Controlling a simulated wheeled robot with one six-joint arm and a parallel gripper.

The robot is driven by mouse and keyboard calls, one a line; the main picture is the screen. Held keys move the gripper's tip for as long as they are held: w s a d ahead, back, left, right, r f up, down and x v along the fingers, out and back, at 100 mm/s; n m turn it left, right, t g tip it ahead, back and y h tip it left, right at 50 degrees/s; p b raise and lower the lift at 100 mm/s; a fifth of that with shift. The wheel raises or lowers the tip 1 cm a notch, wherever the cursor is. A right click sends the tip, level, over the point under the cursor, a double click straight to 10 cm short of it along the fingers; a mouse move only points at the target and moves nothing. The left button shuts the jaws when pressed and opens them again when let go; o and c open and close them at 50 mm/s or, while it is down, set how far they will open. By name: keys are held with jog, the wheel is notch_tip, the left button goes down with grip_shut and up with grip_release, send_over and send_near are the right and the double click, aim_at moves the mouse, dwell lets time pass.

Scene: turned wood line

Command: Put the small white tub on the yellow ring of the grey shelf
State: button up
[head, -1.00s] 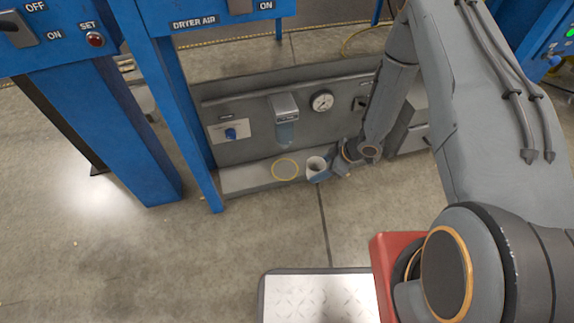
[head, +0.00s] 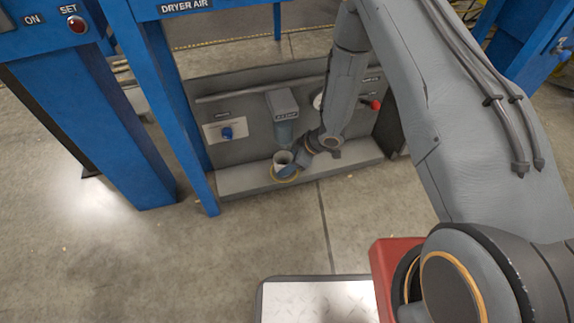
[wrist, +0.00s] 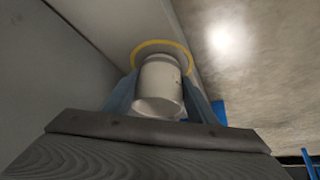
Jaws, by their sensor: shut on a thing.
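The small white tub (head: 283,158) is at the yellow ring on the grey shelf in the head view. It also shows in the wrist view (wrist: 160,85), between my two blue fingers. My gripper (head: 288,165) is shut on the tub, coming in from the right. The yellow ring (head: 287,178) shows around the tub's foot; in the wrist view the ring (wrist: 160,44) arcs beyond the tub. The grey shelf (head: 236,182) runs along the bottom of a grey panel. Whether the tub touches the shelf I cannot tell.
A blue post (head: 190,160) stands at the shelf's left end. The shelf right of my gripper is clear.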

jog(key=shift+f, duration=0.15)
jog(key=o, duration=1.1)
jog(key=shift+c, duration=0.2)
jog(key=shift+r, duration=0.3)
jog(key=p+v, duration=0.5)
jog(key=v, duration=0.7)
